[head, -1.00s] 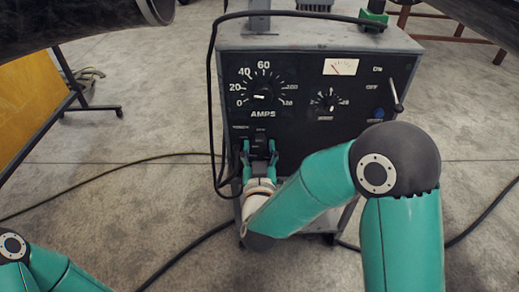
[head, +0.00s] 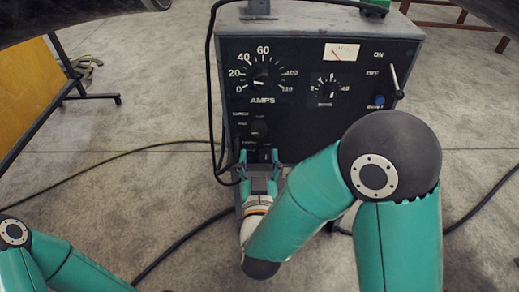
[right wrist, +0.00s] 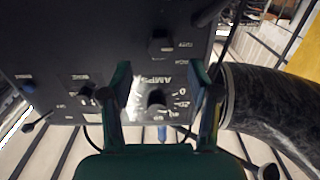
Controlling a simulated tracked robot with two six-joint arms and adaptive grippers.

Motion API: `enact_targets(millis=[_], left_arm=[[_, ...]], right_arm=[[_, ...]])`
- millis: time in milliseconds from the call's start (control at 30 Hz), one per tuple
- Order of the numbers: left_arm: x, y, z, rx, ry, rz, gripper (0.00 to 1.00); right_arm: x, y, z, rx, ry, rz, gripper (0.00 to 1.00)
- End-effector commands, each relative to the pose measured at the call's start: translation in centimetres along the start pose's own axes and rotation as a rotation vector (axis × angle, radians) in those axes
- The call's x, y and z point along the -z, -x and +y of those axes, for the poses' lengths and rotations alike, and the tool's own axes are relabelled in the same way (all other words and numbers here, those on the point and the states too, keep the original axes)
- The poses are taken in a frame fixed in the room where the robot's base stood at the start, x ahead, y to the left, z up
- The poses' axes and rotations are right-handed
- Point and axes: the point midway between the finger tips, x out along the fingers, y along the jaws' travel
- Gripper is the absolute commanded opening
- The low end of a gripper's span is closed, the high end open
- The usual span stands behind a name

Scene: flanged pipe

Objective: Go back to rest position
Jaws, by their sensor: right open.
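My right gripper (head: 259,156) is open and empty in front of the lower left part of the welding machine's black panel (head: 310,120). Its two teal fingertips are spread just below a black selector knob (head: 258,128), which shows free of them. In the right wrist view the open fingers (right wrist: 162,85) frame the AMPS dial knob (right wrist: 156,98), with the panel upside down. I cannot tell the exact gap between fingertips and panel. Part of my left arm shows at the lower left of the head view, but its gripper is out of view.
A black cable (head: 211,90) hangs down the machine's left side, close to my right gripper. A lever (head: 395,82) sticks out at the panel's right. A dark pipe (right wrist: 270,105) fills the right of the right wrist view. Cables cross the concrete floor (head: 130,185).

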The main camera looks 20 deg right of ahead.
Motion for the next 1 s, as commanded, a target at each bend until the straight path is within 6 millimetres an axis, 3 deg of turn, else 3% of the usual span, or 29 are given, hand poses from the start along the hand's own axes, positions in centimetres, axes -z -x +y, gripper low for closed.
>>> enact_targets(millis=[467,567,667,767,833,933,1000], left_arm=[[0.0,-0.1,0.0,0.0,0.0,0.0,0.0],[0.0,-0.1,0.0,0.0,0.0,0.0,0.0],[0.0,-0.1,0.0,0.0,0.0,0.0,0.0],[0.0,-0.1,0.0,0.0,0.0,0.0,0.0],[0.0,-0.1,0.0,0.0,0.0,0.0,0.0],[0.0,-0.1,0.0,0.0,0.0,0.0,0.0],[0.0,-0.1,0.0,0.0,0.0,0.0,0.0]], right_arm=[[0.0,0.1,0.0,0.0,0.0,0.0,0.61],[-0.4,-0.3,0.8,-0.02,0.003,-0.008,0.61],[-2.1,-1.2,2.8,-0.069,0.021,-0.041,0.61],[-5.5,-2.3,6.3,-0.148,0.058,-0.109,0.61],[-9.4,-3.0,8.7,-0.173,0.081,-0.196,0.61],[-16.7,-2.7,10.3,-0.132,0.058,-0.401,0.61],[-22.0,-1.4,10.4,-0.075,0.011,-0.572,0.61]])
